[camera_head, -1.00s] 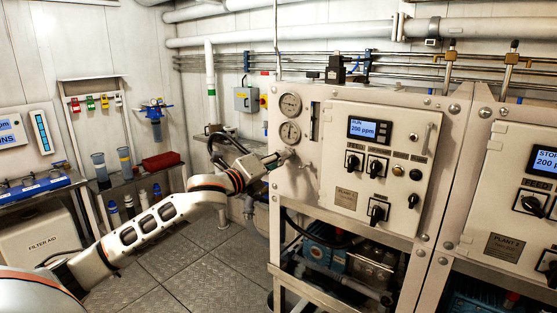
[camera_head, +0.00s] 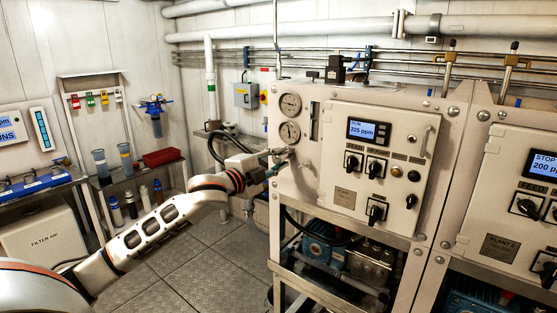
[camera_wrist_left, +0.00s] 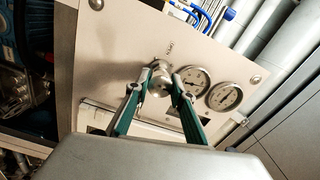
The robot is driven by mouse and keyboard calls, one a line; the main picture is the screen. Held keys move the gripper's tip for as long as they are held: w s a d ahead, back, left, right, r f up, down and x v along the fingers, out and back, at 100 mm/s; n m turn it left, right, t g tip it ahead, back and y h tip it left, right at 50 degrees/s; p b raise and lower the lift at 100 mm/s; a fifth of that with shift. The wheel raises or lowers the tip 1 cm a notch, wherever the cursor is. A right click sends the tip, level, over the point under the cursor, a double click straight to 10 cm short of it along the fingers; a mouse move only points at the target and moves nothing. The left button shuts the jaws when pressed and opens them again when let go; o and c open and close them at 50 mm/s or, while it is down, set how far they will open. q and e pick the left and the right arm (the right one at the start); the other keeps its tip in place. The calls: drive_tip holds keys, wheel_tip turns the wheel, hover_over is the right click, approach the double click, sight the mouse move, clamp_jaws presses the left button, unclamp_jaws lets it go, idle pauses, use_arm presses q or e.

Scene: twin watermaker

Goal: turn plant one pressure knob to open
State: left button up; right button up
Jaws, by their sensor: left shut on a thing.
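The plant one pressure knob (camera_wrist_left: 160,80) is a round metal knob on the pale panel, beside two round gauges, in the left wrist view. My left gripper (camera_wrist_left: 163,79) has its two green-sided fingers on either side of the knob and is shut on it. In the head view my left gripper (camera_head: 282,158) is at the panel's left part, just below the gauges (camera_head: 290,117), and mostly hides the knob. The plant one display (camera_head: 368,130) reads RUN and 225 ppm. My right gripper is in neither view.
The plant one control box (camera_head: 345,196) with black switches is right of the gauges. The plant two box (camera_head: 508,205) stands further right. Pumps and pipes (camera_head: 330,245) fill the frame below. The floor (camera_head: 185,268) at the left is clear.

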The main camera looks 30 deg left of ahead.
use_arm(q)
drive_tip(key=n, duration=0.3)
drive_tip(key=shift+n, duration=0.4)
drive_tip(key=n, duration=0.3)
drive_tip(key=shift+a+r+n, duration=0.1)
drive_tip(key=shift+n, duration=0.2)
drive_tip(key=n, duration=1.3)
drive_tip(key=shift+n, duration=0.3)
drive_tip(key=n, duration=0.5)
drive_tip(key=shift+n, duration=0.4)
drive_tip(key=o, duration=1.1)
drive_tip(key=shift+a, duration=0.1)
